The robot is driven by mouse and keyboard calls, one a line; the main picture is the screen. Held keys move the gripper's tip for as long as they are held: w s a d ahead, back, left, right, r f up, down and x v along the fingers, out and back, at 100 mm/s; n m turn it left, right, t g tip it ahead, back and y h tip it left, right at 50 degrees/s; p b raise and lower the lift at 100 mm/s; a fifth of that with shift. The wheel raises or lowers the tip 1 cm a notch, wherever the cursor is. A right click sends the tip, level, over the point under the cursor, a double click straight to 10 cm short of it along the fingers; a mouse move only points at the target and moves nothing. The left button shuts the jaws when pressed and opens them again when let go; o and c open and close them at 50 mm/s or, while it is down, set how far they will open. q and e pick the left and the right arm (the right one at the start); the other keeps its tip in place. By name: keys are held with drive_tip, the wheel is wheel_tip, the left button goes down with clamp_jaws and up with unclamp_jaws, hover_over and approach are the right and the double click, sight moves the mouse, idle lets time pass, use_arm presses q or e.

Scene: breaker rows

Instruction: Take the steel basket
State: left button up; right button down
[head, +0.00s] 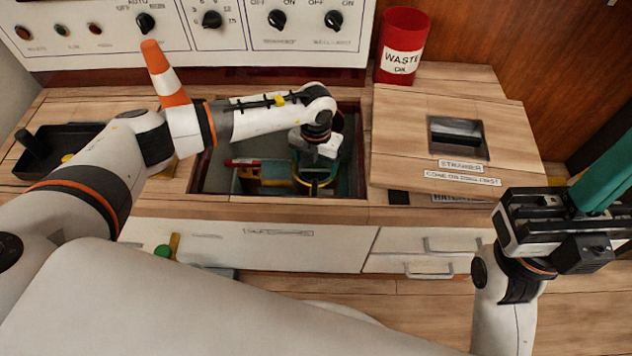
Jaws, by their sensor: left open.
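My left gripper (315,172) reaches down into a rectangular well (213,165) in the wooden counter. It is open, and its fingers are over a round thing with a yellow rim (318,183) in the well. The gripper hides much of this round thing, and I cannot tell whether it is the steel basket or whether the fingers touch it. No plainly steel basket shows elsewhere. My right gripper (560,222), at the right edge, is shut on a teal object (604,176) that runs out of the picture.
A red-topped block (245,163) lies left in the well. Right of it is a wooden lid labelled STRAINER (400,130). A red waste can (402,45), an orange-white cone (164,72) and a black tray (62,142) stand around. A knob panel (240,45) bounds the back.

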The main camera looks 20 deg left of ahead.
use_arm(q)
drive_tip(key=shift+f, duration=0.2)
drive_tip(key=c, duration=1.1)
drive_tip(key=shift+r, duration=0.1)
